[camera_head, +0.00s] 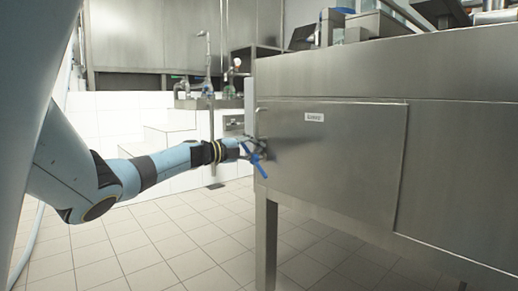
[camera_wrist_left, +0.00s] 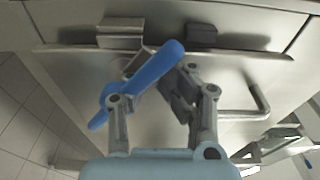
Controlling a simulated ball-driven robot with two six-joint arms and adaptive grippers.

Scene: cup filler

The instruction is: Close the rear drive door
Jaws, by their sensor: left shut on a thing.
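The rear drive door (camera_head: 340,160) is a flat steel panel with a small white label on the front of the steel machine. It lies flush or nearly flush; I cannot tell whether a small gap is left. My left gripper (camera_head: 252,152) is at the door's left part, shut on a blue lever (camera_head: 259,167). In the left wrist view the blue lever (camera_wrist_left: 155,70) runs diagonally across the fingers (camera_wrist_left: 158,92), partly hiding their tips. A steel catch (camera_wrist_left: 120,33) and a bent bar handle (camera_wrist_left: 255,105) show on the steel beyond. My right gripper is not in view.
The machine's leg (camera_head: 266,240) stands below the door's left edge. Tiled floor (camera_head: 170,245) is free in front and to the left. A sink with taps (camera_head: 208,100) stands against the back wall. Containers (camera_head: 375,24) sit on top of the machine.

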